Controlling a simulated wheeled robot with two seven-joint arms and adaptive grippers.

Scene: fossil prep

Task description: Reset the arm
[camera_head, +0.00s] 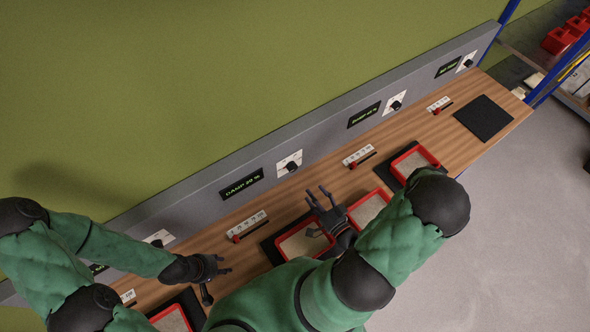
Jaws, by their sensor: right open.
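My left gripper (217,284) hangs above the wooden bench at lower left, with its fingers spread and nothing visible between them. My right gripper (314,212) is further right, open, with its fingers pointing toward the grey panel. It is over or beside a red-rimmed tray of sand-coloured material (303,241) and next to a second such tray (368,208). My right arm hides parts of these trays and of the bench in front.
The wooden bench (415,126) runs diagonally along a grey panel (325,118) with displays and black knobs. Another red tray (412,161) sits on a dark mat. A partly hidden red tray (172,320) is at lower left. An empty black mat (483,117) lies far right. Slider scales (247,226) line the bench.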

